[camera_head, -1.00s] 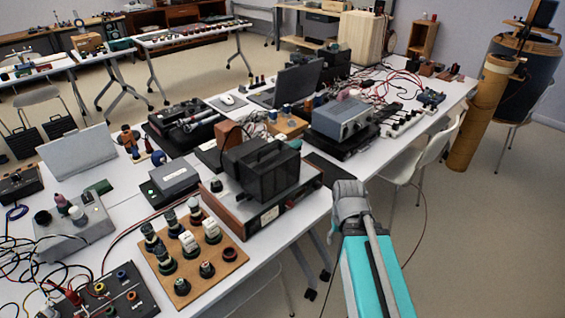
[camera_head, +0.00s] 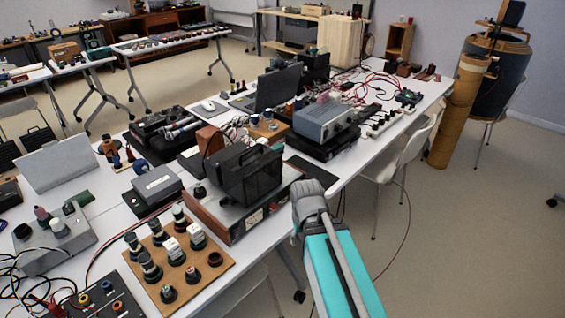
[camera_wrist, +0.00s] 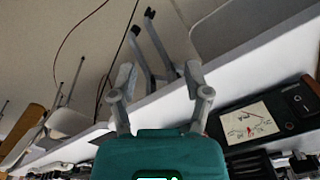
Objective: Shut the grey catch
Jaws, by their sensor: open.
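I cannot make out a grey catch in either view. My gripper (camera_head: 310,200) is at the table's front edge in the head view, to the right of a wood-sided instrument (camera_head: 232,222) with a black case (camera_head: 250,175) on top. In the wrist view my gripper (camera_wrist: 159,74) has its two grey fingers spread apart, with nothing held between them. Behind the fingers are the pale table edge (camera_wrist: 270,45) and the floor. A dark device with a cream, marked panel (camera_wrist: 250,122) lies right of the fingers.
A wooden board (camera_head: 205,265) with several knobs and sockets lies on the near table. A grey-blue instrument (camera_head: 325,120) and a laptop (camera_head: 277,92) stand farther back. A white chair (camera_head: 395,160) stands by the right side, with a dark cable hanging near it.

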